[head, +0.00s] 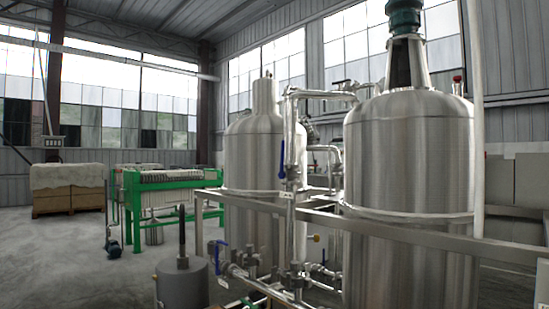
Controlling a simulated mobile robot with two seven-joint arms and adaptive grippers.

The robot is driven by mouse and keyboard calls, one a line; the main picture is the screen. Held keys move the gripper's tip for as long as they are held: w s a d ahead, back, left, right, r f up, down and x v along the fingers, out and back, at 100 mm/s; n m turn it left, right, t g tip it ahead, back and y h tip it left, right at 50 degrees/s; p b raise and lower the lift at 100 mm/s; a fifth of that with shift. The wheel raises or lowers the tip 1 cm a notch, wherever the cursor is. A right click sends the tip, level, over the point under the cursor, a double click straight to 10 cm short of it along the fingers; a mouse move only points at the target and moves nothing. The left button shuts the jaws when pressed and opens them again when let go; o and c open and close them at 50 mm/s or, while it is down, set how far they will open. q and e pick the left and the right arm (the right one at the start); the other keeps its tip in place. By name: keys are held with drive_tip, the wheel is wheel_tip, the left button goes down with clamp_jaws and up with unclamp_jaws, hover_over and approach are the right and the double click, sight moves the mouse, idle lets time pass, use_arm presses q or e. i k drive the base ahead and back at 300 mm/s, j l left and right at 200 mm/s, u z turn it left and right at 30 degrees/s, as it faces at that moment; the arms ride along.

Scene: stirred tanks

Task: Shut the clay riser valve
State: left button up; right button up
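A vertical steel pipe (292,140) rises between the two tanks. A valve with a blue lever (281,158) sits on this riser, and the lever hangs vertically along the pipe. A small pale tag (287,194) is just below it, too small to read. A second blue-handled valve (218,246) sits on the low pipework at the left, with another pale tag (222,282) below. I cannot tell from the tags which valve is the clay riser valve. Neither of my grippers is in view.
A large steel tank (408,160) with a green motor (404,16) stands at right, a smaller tank (250,155) behind. A metal frame rail (430,238) crosses in front. A grey cylinder (182,287) stands front left. Beyond is a green filter press (135,205); open floor lies left.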

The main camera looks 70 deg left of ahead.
sight(282, 157)
drive_tip(key=k+u, duration=0.2)
drive_tip(key=u, duration=0.2)
drive_tip(key=k+j+u, duration=0.1)
drive_tip(key=k+u, duration=0.15)
drive_tip(key=u, duration=0.15)
drive_tip(key=i+j+u, duration=0.15)
drive_tip(key=u, duration=0.2)
drive_tip(key=i+j+u, duration=0.2)
drive_tip(key=u, duration=0.15)
drive_tip(key=i+j+u, duration=0.35)
drive_tip(key=i+j, duration=0.2)
drive_tip(key=i, duration=0.15)
drive_tip(key=i+j, duration=0.15)
drive_tip(key=i, duration=0.2)
